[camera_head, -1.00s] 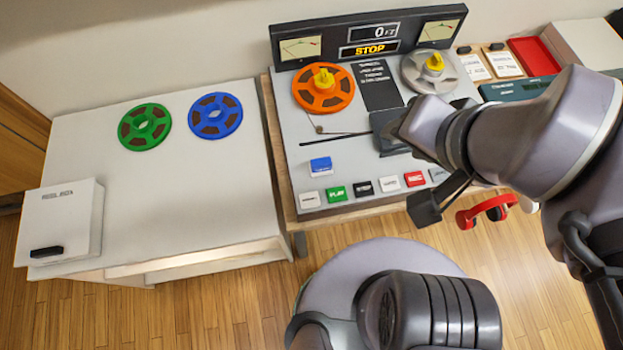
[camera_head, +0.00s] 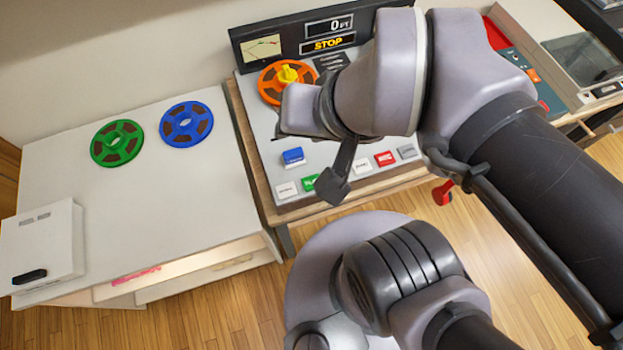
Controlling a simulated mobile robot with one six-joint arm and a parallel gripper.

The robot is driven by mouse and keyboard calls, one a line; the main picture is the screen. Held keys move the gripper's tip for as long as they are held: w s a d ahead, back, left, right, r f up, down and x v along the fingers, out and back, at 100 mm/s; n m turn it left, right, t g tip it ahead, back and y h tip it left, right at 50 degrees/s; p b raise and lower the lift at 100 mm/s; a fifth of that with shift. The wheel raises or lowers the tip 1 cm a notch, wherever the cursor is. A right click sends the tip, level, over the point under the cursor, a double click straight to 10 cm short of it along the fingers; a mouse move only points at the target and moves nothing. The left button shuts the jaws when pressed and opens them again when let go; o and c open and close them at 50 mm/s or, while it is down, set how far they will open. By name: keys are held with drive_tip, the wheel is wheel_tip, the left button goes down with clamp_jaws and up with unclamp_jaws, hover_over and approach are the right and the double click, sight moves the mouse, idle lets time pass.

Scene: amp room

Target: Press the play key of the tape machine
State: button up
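The tape machine (camera_head: 259,166) stands on a wooden-edged table at the back, with STOP and 0 FT on its display (camera_head: 328,43). Its green play key (camera_head: 309,182) is in the front key row, partly covered by a dark part on my wrist. A white key (camera_head: 287,190) is to its left; another white key (camera_head: 362,167) and the red key (camera_head: 385,159) are to its right. The black key seen earlier is hidden. My arm's wrist is over the machine, behind and above the key row.
A blue block (camera_head: 293,156) sits on the machine behind the play key. An orange reel (camera_head: 272,84) is on the left spindle. Green (camera_head: 117,142) and blue (camera_head: 187,123) reels and a white box (camera_head: 44,248) lie on the left table. Red headphones (camera_head: 443,192) hang at the front edge.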

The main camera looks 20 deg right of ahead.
clamp_jaws()
idle(1.9)
